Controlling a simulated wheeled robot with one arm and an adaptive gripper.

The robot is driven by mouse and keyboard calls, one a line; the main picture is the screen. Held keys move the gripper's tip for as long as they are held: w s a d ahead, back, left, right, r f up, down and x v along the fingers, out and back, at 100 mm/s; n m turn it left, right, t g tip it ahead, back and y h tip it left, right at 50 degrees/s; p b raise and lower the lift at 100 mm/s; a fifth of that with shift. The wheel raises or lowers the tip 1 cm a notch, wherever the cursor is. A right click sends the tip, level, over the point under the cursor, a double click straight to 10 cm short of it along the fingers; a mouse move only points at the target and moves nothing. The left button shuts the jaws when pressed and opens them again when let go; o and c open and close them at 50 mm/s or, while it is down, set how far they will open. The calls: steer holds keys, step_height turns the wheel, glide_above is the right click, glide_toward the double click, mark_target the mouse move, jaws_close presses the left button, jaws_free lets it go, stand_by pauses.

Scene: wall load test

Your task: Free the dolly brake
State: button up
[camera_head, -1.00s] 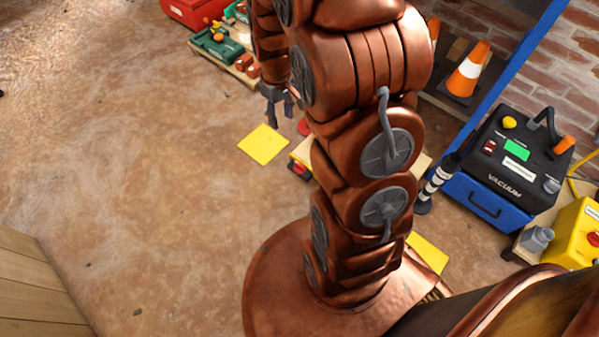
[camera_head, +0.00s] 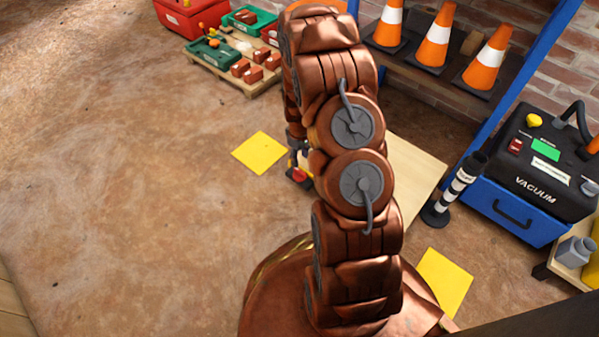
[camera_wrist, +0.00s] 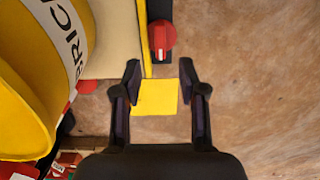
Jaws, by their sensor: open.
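The dolly shows as a pale wooden deck (camera_head: 418,165) behind my arm in the head view. In the wrist view its deck (camera_wrist: 112,35) has a yellow edge. A red brake knob (camera_wrist: 162,36) on a dark base sits at the dolly's corner, just beyond my fingertips. It also shows in the head view (camera_head: 300,174), low beside my arm. A second red piece (camera_wrist: 87,87) shows at another part of the dolly. My gripper (camera_wrist: 160,70) is open and empty, apart from the knob. In the head view the gripper is mostly hidden by my arm.
A yellow drum (camera_wrist: 40,75) with lettering fills the wrist view's left. Yellow floor squares (camera_head: 259,152) lie nearby. A striped post (camera_head: 455,190) and a vacuum unit (camera_head: 530,165) stand right. Cones (camera_head: 433,45) stand on a blue-framed shelf. The left floor is clear.

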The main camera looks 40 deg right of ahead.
mark_target(300, 171)
step_height(300, 171, down, 7)
steer(key=b, duration=0.3)
steer(key=shift+f, duration=0.15)
jaws_close()
stand_by(0.3)
